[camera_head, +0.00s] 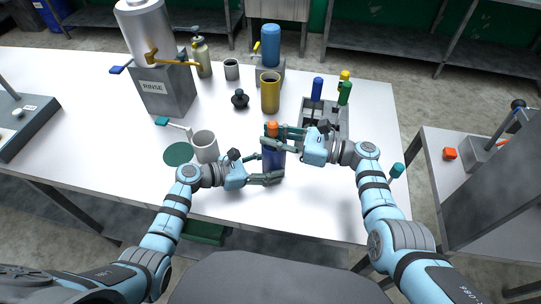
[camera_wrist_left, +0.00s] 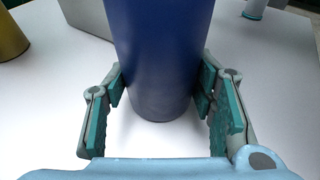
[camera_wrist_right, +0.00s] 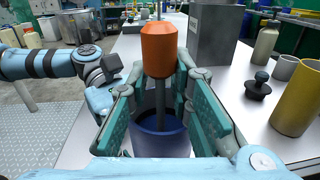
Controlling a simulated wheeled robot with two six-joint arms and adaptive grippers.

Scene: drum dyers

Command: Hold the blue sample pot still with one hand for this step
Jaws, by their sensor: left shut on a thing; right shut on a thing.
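The blue sample pot (camera_head: 273,160) stands upright on the white table near its front edge. In the left wrist view the pot (camera_wrist_left: 158,60) is between the two green-padded fingers of my left gripper (camera_wrist_left: 160,92), which is shut on it low on its sides. My right gripper (camera_head: 276,139) is above the pot, shut on an orange-topped tool (camera_wrist_right: 160,50). In the right wrist view the tool's dark shaft runs down between the fingers into the open mouth of the pot (camera_wrist_right: 160,140). The tool's lower end is hidden inside the pot.
A grey rack (camera_head: 338,118) with blue, green and yellow-topped tools is behind right. The RINSE tank (camera_head: 165,90) is back left. The table's right front is clear.

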